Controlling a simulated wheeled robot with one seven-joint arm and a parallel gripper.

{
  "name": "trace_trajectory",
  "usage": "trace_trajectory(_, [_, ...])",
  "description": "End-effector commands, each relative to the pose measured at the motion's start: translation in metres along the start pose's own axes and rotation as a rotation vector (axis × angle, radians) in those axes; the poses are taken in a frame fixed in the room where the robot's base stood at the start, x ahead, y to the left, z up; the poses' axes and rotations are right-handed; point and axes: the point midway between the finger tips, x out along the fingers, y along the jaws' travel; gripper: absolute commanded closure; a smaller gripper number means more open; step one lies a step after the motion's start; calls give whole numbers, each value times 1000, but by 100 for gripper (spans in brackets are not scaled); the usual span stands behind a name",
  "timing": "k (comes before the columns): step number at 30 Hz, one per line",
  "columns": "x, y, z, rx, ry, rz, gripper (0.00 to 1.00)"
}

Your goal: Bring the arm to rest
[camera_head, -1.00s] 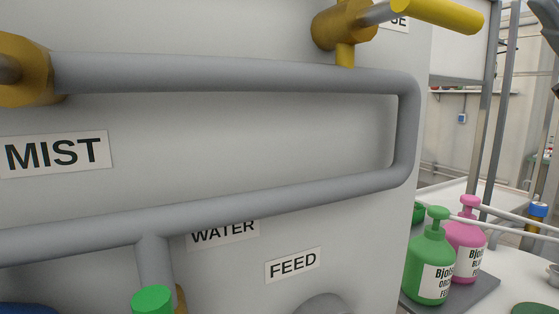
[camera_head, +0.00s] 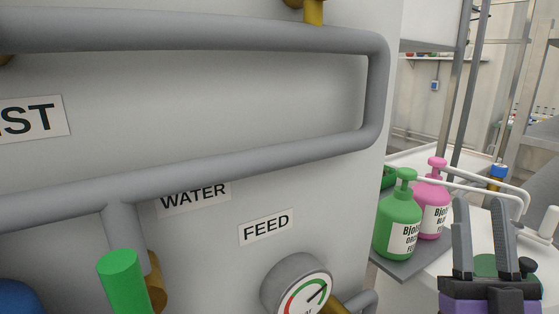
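My gripper (camera_head: 484,240) is in the lower right of the head view, pointing up. Its two dark grey fingers stand apart with a gap between them, and I see nothing held in the gap. Behind it in the picture is a white table top (camera_head: 437,262). The rest of my arm is mostly out of view below and to the right.
A pale panel with grey pipes (camera_head: 200,178), a green handle (camera_head: 124,283) and a gauge (camera_head: 303,290) fills the left. Green (camera_head: 399,221) and pink (camera_head: 432,199) pump bottles stand on a dark tray (camera_head: 402,266), left of my gripper. Metal posts (camera_head: 453,95) rise behind.

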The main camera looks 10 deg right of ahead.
Motion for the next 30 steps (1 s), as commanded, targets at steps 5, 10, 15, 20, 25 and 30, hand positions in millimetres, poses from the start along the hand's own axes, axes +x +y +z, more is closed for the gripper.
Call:
trace_trajectory(5, [-70,-19,22,49,-215,16,61])
trace_trajectory(10, [-138,-36,30,84,-414,3,61])
trace_trajectory(15, [-205,-50,26,110,-608,-34,61])
trace_trajectory(20, [-265,-59,11,130,-782,-88,61])
trace_trajectory(25, [-325,-62,-14,146,-954,-163,61])
trace_trajectory(30, [-374,-60,-43,148,-1097,-254,61])
